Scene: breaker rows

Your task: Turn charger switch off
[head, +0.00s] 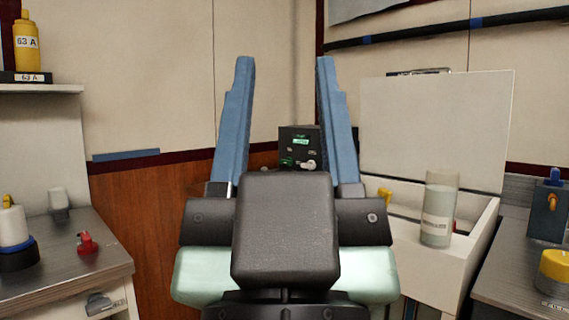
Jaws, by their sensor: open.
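My gripper (284,62) is open and empty in the head view, its two blue fingers spread apart and pointing up and away. Beyond and between the fingers stands a dark box (299,134) with a small green display. A light knob (308,165) sits low on its front. I cannot read its labels, so I cannot tell whether it is the charger or how its switch is set. My gripper hides the box's lower part, and the right finger covers its right side.
A metal-topped counter (108,262) at left holds a red item (87,243). At right, a clear cylinder (439,210) stands by a white open-lidded box (440,130). A right counter (495,275) holds a grey box with an orange part (549,207) and a yellow-topped item (556,270).

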